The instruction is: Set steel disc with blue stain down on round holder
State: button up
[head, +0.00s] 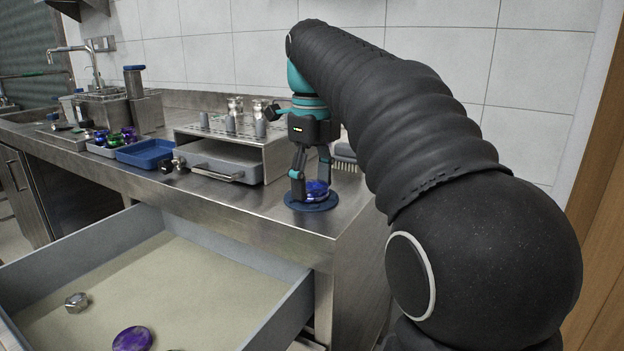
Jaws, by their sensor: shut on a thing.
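The steel disc with blue stain (317,188) is between the fingers of my gripper (311,189), which points straight down and is shut on it. The round holder (313,207), a flat dark blue disc, lies on the steel counter near its right front corner. The stained disc is directly over the holder, low against it. I cannot tell whether the two touch. My fingers hide part of the disc and part of the holder.
A steel rack (262,143) with metal pieces on top stands left of my gripper. A blue tray (146,153) is further left. Below, an open drawer (190,275) holds a purple-stained disc (132,339) and a metal nut-like piece (76,302). A brush (345,155) lies behind my gripper.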

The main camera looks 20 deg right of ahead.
dwell(0.4)
jog(key=o, duration=1.4)
jog(key=shift+o, duration=0.7)
jog(key=shift+r, duration=3.5)
